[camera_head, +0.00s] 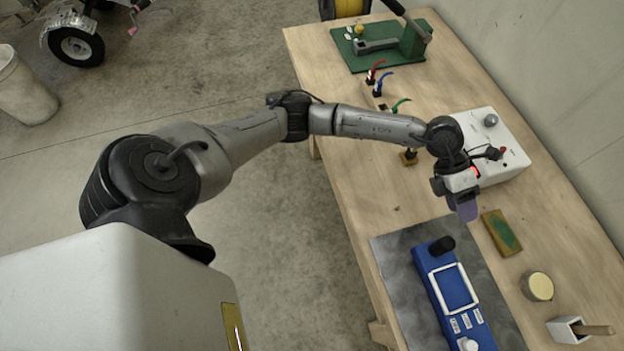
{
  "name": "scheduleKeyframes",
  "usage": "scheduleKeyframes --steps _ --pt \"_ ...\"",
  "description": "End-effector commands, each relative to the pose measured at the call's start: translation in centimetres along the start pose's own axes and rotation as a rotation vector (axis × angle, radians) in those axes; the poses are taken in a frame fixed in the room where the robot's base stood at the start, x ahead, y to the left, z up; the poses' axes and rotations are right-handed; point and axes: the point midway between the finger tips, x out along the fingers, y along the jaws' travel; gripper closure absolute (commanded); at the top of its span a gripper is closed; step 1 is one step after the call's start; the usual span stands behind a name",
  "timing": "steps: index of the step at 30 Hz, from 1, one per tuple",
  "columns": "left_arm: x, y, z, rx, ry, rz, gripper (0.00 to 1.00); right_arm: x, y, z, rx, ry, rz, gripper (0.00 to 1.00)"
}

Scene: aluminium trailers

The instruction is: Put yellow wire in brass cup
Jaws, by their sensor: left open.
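My left arm reaches in from the left over the workbench. Its open gripper (465,208) points down beside the white box, above the wood near the sponge, and nothing shows between its fingers. A round cup with a pale yellow top (537,286), likely the brass cup, stands at the lower right, below and right of the gripper. No yellow wire can be made out. A small dark and brass-coloured holder (408,158) shows just below my forearm, which may hide what stands in it. My right gripper is not in view.
Red (375,70), blue (383,82) and green (402,102) wires stand beyond my forearm. A white box with knobs (495,145), a green-yellow sponge (501,233), a blue device (455,300) on a grey mat and a white holder (567,330) crowd the bench.

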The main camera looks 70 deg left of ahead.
Motion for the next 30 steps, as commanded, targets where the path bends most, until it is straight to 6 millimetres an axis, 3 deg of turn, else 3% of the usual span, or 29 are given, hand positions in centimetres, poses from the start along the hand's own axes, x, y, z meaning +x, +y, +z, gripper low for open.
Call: scheduleKeyframes --steps 1,3,6,10,13,17,20,24,30 --pt "1.8 -2.7 -0.9 -0.031 -0.064 -0.158 0.56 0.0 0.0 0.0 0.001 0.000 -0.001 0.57" --pt "2.8 -6.2 -1.3 -0.101 -0.180 -0.369 0.56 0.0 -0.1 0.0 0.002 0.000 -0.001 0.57" --pt "2.3 -9.7 -1.4 -0.257 -0.363 -0.634 0.56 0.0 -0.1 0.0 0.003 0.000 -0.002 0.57" --pt "0.0 -10.7 -1.4 -0.549 -0.619 -0.890 0.56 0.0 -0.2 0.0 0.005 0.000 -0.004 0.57" --pt "-1.9 -8.8 -2.0 -0.832 -0.818 -1.008 0.56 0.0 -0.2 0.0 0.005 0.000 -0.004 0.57" --pt "-3.4 -3.8 -4.9 -1.257 -1.057 -1.039 0.56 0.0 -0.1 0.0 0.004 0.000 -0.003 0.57" --pt "-3.4 0.6 -9.1 -1.607 -1.207 -0.963 0.56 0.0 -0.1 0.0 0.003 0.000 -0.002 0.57" --pt "-2.4 5.1 -17.1 -2.065 -1.332 -0.731 0.56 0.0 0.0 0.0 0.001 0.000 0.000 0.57" --pt "-1.0 6.7 -28.1 -2.529 -1.341 -0.318 0.56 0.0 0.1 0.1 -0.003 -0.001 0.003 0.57"
